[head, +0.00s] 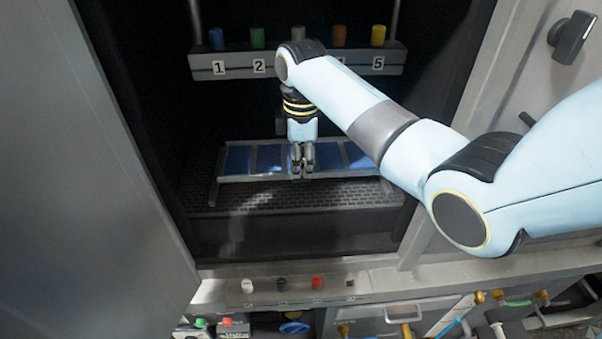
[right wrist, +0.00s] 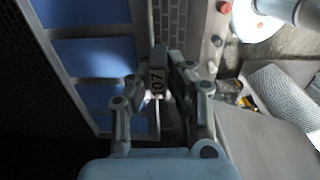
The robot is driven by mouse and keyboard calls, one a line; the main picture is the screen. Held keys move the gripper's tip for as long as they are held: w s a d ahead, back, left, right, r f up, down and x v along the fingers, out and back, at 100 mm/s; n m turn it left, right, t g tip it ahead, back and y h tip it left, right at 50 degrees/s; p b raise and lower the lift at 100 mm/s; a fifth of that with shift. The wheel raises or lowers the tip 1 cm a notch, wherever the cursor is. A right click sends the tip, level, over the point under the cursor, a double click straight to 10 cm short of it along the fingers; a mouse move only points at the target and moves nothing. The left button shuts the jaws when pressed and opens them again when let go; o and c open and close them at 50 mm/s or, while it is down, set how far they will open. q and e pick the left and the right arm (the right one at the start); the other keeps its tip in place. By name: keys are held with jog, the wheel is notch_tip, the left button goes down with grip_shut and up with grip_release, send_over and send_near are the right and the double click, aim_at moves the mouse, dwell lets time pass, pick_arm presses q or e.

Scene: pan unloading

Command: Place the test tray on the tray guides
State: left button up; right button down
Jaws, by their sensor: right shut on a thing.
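The test tray (head: 232,178) is a grey metal frame with several blue panels, inside the dark chamber. My right gripper (head: 302,174) is shut on the middle of its front edge, pointing down. The tray looks about level, just above or on a dark brick-patterned floor; I cannot tell whether it touches. The right wrist view shows the fingers (right wrist: 160,72) around a tag marked "07" on the tray frame (right wrist: 62,74). I cannot make out the tray guides clearly. My left gripper is not in view.
A grey rack (head: 232,67) with numbered labels and coloured pieces stands above the tray. The open door (head: 90,150) borders the chamber at left. A front ledge (head: 300,290) carries several small coloured caps. Patterned floor (head: 270,201) shows before the tray.

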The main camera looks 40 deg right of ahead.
aim_at(302, 179)
notch_tip(302, 179, down, 4)
jog(key=shift+f, duration=0.15)
jog(key=c, duration=1.6)
grip_release()
jog(key=shift+f, duration=0.1)
jog(key=shift+c, duration=0.2)
jog(key=o, duration=0.4)
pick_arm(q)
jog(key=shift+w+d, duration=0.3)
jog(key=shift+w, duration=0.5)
pick_arm(e)
notch_tip(302, 179, up, 12)
jog(key=shift+r, duration=0.1)
jog(key=shift+s, duration=0.15)
